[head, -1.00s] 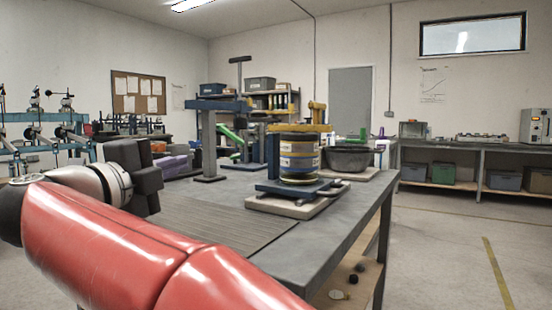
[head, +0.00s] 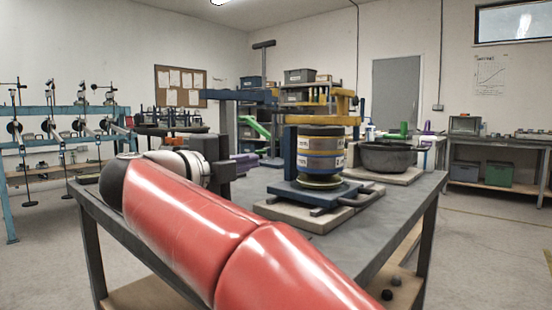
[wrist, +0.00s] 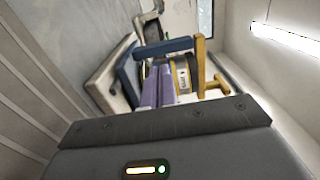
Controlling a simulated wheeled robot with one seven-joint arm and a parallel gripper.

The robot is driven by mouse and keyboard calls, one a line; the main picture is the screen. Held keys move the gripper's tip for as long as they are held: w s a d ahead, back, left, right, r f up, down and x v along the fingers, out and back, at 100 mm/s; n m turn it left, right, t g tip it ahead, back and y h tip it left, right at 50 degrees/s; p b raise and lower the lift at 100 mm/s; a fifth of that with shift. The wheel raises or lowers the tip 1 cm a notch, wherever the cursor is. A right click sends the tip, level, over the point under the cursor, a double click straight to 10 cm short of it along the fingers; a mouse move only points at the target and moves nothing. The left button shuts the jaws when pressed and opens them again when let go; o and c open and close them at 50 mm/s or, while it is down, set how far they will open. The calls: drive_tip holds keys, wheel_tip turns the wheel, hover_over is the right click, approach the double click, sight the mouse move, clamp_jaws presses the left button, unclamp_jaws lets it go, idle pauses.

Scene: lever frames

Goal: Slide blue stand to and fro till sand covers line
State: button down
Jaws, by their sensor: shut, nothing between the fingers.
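The blue stand (head: 312,192) is on a pale board on the grey bench, right of centre in the head view. Its blue upright (head: 290,150) rises beside a stack of dark round sieves (head: 320,150) with yellow and pale bands. A yellow bar (head: 330,121) lies across the top. The stand also shows tilted in the wrist view (wrist: 128,80). My gripper (head: 256,160) has purple fingers, shut and empty, left of the stand and apart from it; the fingers also show in the wrist view (wrist: 158,70). I cannot make out sand or a line.
A dark bowl (head: 392,157) stands on a board right of the stand. A blue beam (head: 238,95) reaches above and behind my gripper. The grey bench (head: 385,215) is clear in front of the bowl. A blue-framed bench with levers (head: 60,125) stands at far left.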

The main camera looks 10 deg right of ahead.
sight(285, 155)
drive_tip(key=x, duration=0.8)
drive_tip(key=shift+w+d, duration=0.1)
drive_tip(key=p+x, duration=0.3)
drive_tip(key=x, duration=0.5)
drive_tip(key=shift+w+d+r, duration=0.1)
drive_tip(key=shift+d, duration=0.2)
drive_tip(key=shift+p, duration=0.3)
